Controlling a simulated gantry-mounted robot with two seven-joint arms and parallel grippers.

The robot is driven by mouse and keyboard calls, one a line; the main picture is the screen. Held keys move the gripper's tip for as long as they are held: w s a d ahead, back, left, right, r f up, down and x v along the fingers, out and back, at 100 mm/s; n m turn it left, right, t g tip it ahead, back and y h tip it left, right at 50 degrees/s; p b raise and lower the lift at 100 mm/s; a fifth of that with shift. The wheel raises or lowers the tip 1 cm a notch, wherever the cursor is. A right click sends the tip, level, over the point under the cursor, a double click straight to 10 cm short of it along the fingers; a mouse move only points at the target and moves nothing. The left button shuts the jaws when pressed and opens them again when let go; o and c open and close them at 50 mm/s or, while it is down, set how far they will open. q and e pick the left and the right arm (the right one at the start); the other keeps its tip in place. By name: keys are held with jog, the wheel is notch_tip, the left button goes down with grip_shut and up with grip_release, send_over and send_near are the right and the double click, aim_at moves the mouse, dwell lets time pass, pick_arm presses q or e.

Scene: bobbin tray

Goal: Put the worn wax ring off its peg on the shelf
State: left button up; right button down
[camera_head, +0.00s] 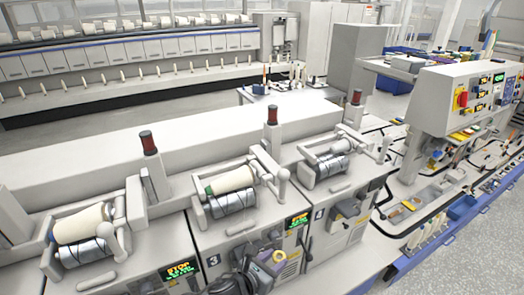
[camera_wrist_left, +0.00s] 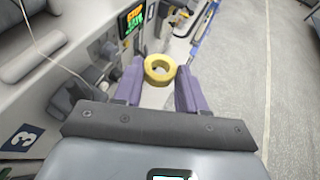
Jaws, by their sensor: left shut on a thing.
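The worn wax ring is a thick yellow ring (camera_wrist_left: 160,82) held between the two purple fingertips of my left gripper (camera_wrist_left: 160,88) in the left wrist view. The ring (camera_head: 279,256) also shows small in the head view, in front of the machine unit marked 3, with my left gripper (camera_head: 268,268) beside it. The left gripper is shut on the ring. No peg shows through the ring's hole, and I cannot tell which surface is the shelf. My right gripper is not in view.
Winding units with yarn packages (camera_head: 231,180) and lit STOP displays (camera_head: 297,220) stand along the row. A control panel (camera_head: 465,98) stands at the right above a bench with trays and tools. The grey floor (camera_wrist_left: 240,100) is open to the right in the wrist view.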

pick_arm(q)
jog(key=s+a+f+n+t+y, duration=0.2)
jog(key=s+a+f+n+y, duration=0.3)
jog(key=a+f, duration=0.55)
jog(key=a+r+n+t+y, duration=0.1)
jog(key=a+r+n+y, duration=0.45)
jog(key=a, duration=0.85)
notch_tip(320, 180, up, 30)
jog(key=m+h+p, duration=0.1)
jog(key=m+p, duration=0.1)
jog(key=p, duration=2.7)
jog(key=shift+s+h, duration=0.3)
jog(key=shift+h, duration=0.05)
